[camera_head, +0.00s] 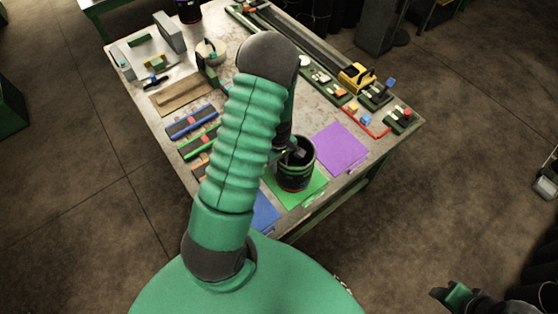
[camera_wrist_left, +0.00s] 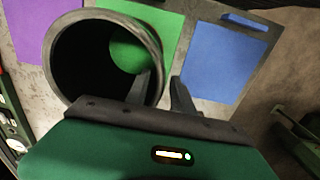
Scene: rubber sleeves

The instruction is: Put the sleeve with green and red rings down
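The sleeve (camera_head: 296,163) is a dark, hollow tube with a green ring near its top and a red ring near its bottom. It appears upright over the green sheet (camera_head: 313,187). In the left wrist view, the sleeve's open mouth (camera_wrist_left: 62,55) shows green through its far end. My left gripper (camera_head: 291,152) is at the sleeve's rim. In the wrist view, one finger is inside the mouth and one outside, with a gap beside the wall. Whether the sleeve's base touches the sheet is hard to tell. My right gripper (camera_head: 450,297) is low at the right, away from the table.
A purple sheet (camera_head: 341,148) lies right of the green one, and a blue sheet (camera_head: 264,212) lies left, partly behind my arm. Coloured trays (camera_head: 192,121), a brown board (camera_head: 180,95) and a yellow machine (camera_head: 356,77) occupy the table (camera_head: 225,22). Its near edge is close to the sleeve.

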